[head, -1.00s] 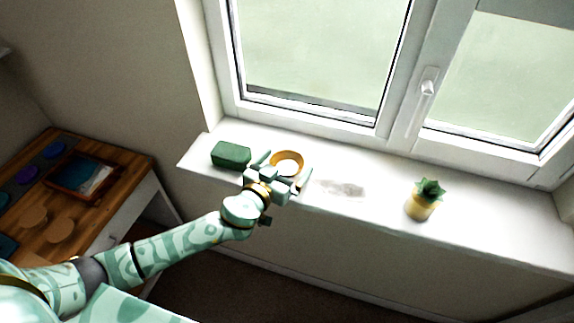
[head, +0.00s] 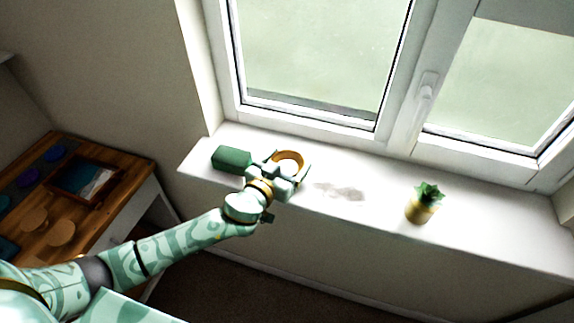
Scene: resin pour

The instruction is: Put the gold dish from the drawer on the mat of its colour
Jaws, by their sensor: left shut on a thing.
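A small round gold dish (head: 289,155) is at the window sill, between the green box and the plant. My left gripper (head: 285,166) is shut on it, with a finger at each side, and partly hides its near side. I cannot tell whether the dish touches the sill or is just above it. On the wooden desk at the left, a blue round piece (head: 54,152) and a purple one (head: 28,176) lie on a dark strip. I cannot make out a gold mat. My right gripper is not in view.
A green box (head: 231,159) stands close left of the gripper. A potted succulent (head: 421,207) and a grey smudge (head: 340,191) are on the white sill (head: 380,205). The desk (head: 100,180) holds a framed tray (head: 85,181) and tan discs (head: 61,233).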

